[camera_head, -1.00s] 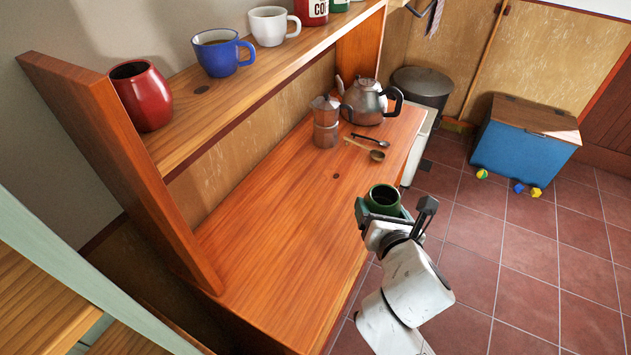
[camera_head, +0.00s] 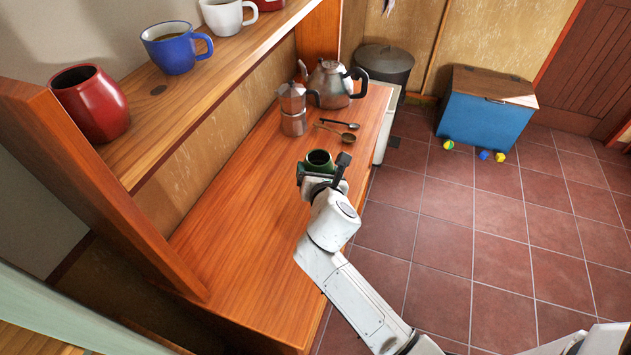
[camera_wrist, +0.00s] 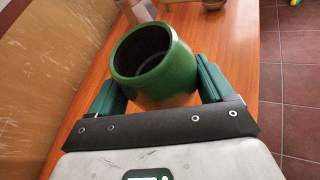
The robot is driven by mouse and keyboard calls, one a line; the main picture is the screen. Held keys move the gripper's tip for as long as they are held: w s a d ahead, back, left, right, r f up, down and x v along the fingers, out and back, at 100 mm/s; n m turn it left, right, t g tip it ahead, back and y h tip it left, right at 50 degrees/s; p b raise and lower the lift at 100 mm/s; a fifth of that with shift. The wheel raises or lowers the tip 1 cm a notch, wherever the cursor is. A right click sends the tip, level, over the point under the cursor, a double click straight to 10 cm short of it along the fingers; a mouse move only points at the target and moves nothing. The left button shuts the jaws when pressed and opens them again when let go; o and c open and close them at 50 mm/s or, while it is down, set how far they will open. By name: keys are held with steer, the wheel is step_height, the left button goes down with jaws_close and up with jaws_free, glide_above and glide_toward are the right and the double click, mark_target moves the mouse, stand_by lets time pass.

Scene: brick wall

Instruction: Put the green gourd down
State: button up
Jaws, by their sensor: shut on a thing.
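The green gourd (camera_head: 319,161) is a dark green, open-mouthed vessel with a hollow inside. My gripper (camera_head: 322,170) is shut on it, with a finger on each side, over the wooden counter (camera_head: 230,255) near its right edge. In the wrist view the gourd (camera_wrist: 155,65) fills the space between the green fingers of my gripper (camera_wrist: 158,88) and is tilted a little. I cannot tell whether its base touches the counter.
A moka pot (camera_head: 293,108), a kettle (camera_head: 333,85) and two spoons (camera_head: 338,130) stand or lie behind the gourd. A shelf above holds a red vase (camera_head: 90,103) and mugs (camera_head: 178,47). The counter's front left part is clear.

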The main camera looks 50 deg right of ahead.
steer(key=shift+w+f, duration=0.45)
steer(key=shift+f, duration=0.05)
steer(key=shift+w+f, duration=0.1)
steer(key=shift+f, duration=1.5)
steer(key=shift+f+b, duration=0.2)
steer(key=shift+b, duration=0.15)
steer(key=o, duration=1.1)
steer(key=shift+r, duration=0.1)
